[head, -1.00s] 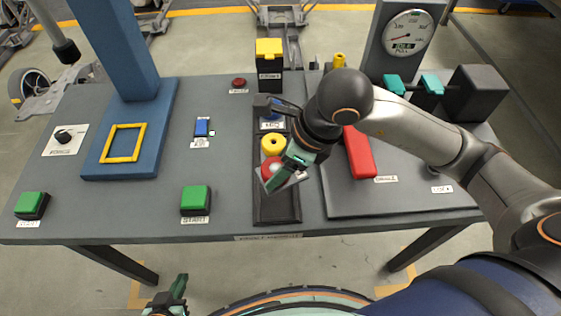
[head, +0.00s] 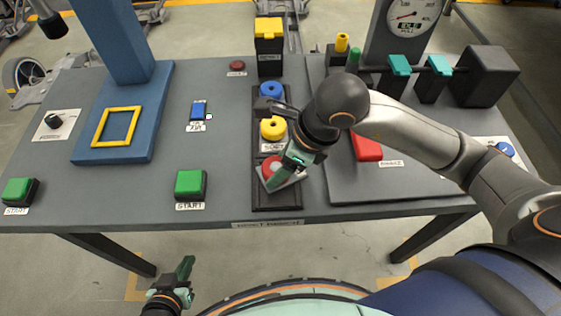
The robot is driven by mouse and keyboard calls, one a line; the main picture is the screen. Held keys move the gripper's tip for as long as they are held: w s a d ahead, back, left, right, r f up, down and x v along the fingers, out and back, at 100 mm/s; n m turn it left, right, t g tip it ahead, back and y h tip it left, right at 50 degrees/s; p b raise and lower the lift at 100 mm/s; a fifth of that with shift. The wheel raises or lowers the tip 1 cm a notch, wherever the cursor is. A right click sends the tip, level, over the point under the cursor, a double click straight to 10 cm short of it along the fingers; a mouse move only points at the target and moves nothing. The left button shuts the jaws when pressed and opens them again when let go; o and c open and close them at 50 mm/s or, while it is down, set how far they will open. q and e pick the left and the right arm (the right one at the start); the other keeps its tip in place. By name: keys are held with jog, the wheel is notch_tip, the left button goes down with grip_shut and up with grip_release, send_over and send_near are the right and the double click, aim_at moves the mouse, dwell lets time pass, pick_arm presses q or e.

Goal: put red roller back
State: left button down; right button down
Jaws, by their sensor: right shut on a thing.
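The red roller (head: 271,168) is at the front part of the dark rack (head: 276,200), below the yellow roller (head: 272,128) and the blue roller (head: 271,90) in the head view. My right gripper (head: 284,177) is shut on the red roller, and its green and grey fingers hide part of it. I cannot tell whether the roller touches the rack. My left gripper (head: 180,276) is low in the picture, in front of the table and away from the rack. Its jaw opening is not clear.
Green start buttons (head: 190,184) and a blue frame block (head: 142,150) stand left of the rack. A yellow-topped box (head: 269,45) is behind it. On the right, my arm partly covers a red block (head: 367,147) on the grey plate (head: 400,190). The table's front edge is clear.

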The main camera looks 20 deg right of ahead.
pick_arm(q)
jog(key=shift+f, duration=0.1)
pick_arm(e)
jog(key=shift+f, duration=0.2)
jog(key=shift+c, duration=0.6)
grip_release()
jog(key=shift+o, duration=0.6)
pick_arm(q)
jog(key=shift+s+a+f, duration=0.1)
jog(key=shift+s+f, duration=0.15)
jog(key=shift+f, duration=0.1)
jog(key=shift+a+r+p, duration=0.3)
jog(key=shift+r+p, duration=0.3)
jog(key=shift+p, duration=0.05)
pick_arm(e)
jog(key=v, duration=1.2)
jog(key=shift+r, duration=0.25)
